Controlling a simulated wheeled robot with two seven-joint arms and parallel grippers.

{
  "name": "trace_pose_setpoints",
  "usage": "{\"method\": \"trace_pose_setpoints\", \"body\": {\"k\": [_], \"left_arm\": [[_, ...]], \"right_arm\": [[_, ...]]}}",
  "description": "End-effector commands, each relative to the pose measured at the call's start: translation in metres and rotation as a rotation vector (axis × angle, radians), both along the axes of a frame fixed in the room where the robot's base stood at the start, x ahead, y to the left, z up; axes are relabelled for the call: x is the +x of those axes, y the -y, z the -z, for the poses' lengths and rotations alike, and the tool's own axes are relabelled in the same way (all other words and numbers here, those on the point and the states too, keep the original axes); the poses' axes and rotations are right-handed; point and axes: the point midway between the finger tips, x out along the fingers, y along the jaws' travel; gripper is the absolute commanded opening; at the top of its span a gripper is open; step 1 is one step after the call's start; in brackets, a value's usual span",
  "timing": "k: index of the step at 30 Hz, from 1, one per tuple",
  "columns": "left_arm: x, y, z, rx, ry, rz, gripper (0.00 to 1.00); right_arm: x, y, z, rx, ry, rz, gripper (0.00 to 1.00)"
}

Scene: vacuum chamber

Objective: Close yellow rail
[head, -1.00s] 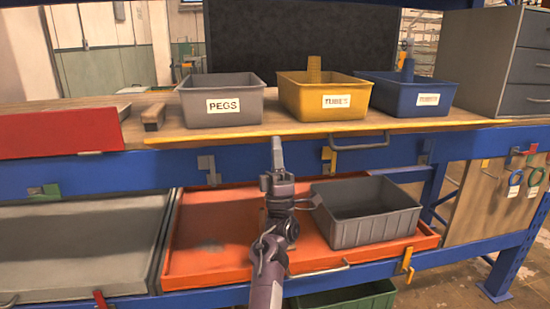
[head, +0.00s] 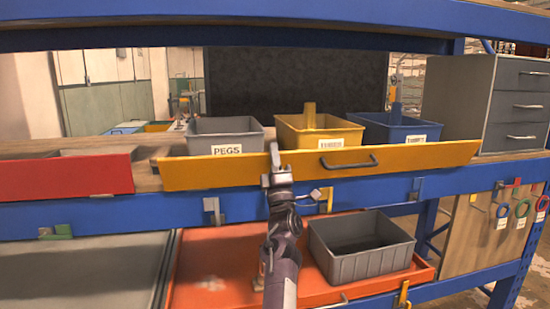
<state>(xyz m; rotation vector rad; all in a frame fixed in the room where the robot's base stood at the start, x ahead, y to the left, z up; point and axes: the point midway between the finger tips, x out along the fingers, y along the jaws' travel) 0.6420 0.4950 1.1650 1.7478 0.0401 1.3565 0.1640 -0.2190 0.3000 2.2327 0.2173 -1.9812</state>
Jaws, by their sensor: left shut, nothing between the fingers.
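The yellow rail (head: 220,172) is a long yellow front panel with a dark handle (head: 348,162), across the middle of the rack. It stands forward of the blue beam (head: 130,213) below it. Behind it stand the grey PEGS bin (head: 226,145), a yellow bin (head: 320,137) and a blue bin (head: 400,131), their lower parts hidden. My left gripper (head: 275,153) is shut and empty, pointing up in front of the yellow panel, left of the handle. I cannot tell whether it touches the panel. My right gripper is not in view.
A red drawer front (head: 66,178) is at left. Below are an orange tray (head: 215,270) with an empty grey bin (head: 362,262) and a grey tray (head: 80,275). A blue beam (head: 300,27) crosses above. Coloured rings (head: 522,208) hang on a board at right.

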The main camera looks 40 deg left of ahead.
Motion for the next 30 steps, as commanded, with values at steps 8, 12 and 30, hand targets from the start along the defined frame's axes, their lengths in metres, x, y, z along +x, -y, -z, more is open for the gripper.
{"method": "trace_pose_setpoints", "body": {"k": [8, 12, 30], "left_arm": [[0.007, -0.009, 0.000, -0.063, -0.053, -0.001, 0.00], [0.009, -0.011, 0.000, -0.062, -0.054, -0.001, 0.00], [0.010, -0.012, 0.001, -0.063, -0.055, -0.001, 0.00]], "right_arm": [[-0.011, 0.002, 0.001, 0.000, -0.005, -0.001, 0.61], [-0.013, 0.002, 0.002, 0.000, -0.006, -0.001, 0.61], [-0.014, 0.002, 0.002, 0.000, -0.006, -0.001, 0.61]]}}
